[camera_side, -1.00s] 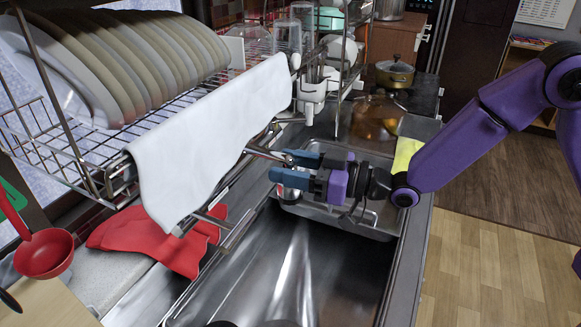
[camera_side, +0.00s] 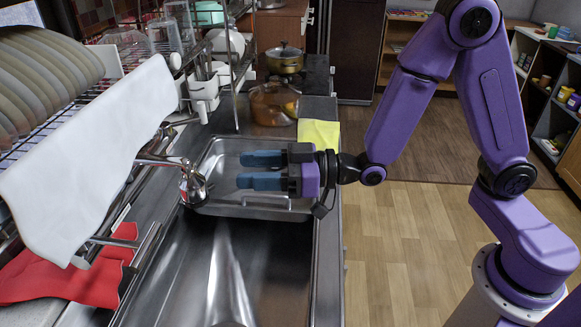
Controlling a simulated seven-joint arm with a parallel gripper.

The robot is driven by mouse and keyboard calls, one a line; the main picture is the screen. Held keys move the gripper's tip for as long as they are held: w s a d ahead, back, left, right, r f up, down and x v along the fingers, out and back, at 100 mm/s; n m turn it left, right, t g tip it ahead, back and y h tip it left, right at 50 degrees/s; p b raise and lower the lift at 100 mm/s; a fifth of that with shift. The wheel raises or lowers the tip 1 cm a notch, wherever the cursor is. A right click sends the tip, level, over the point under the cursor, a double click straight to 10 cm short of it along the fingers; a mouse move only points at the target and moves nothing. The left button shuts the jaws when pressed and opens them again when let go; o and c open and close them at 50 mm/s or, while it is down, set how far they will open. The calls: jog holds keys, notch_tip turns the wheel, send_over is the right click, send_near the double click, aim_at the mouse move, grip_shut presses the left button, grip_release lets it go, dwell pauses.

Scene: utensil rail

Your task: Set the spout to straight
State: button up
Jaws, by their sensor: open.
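The metal spout (camera_side: 170,161) comes out from under the hanging white cloth at the left side of the sink and points right. Its rounded head (camera_side: 193,187) hangs over the sink near the corner of the metal tray. My gripper (camera_side: 241,170) is to the right of the spout head, over the tray, with its two blue fingers pointing left at it. The fingers are apart and empty, with a clear gap to the spout head. The spout's base is hidden by the cloth.
The white cloth (camera_side: 85,150) hangs from the dish rack on the left. A red cloth (camera_side: 70,280) lies below it. A metal tray (camera_side: 270,207) sits across the sink's far part. A yellow cloth (camera_side: 319,133) and a pot (camera_side: 273,103) are behind. The sink's near basin (camera_side: 262,270) is clear.

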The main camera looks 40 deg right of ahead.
jog(key=v, duration=0.6)
dwell(0.4)
jog(key=s+d+f+n+g+h, duration=0.1)
jog(key=s+d+f+g+h, duration=0.3)
jog(key=s+f+g+h, duration=0.3)
jog(key=s+d+r+n+g+h, duration=0.1)
jog(key=s+d+r+g+h, duration=0.2)
jog(key=s+d, duration=1)
jog(key=h, duration=0.3)
jog(key=shift+s+g+h, duration=0.25)
jog(key=shift+g+h, duration=0.15)
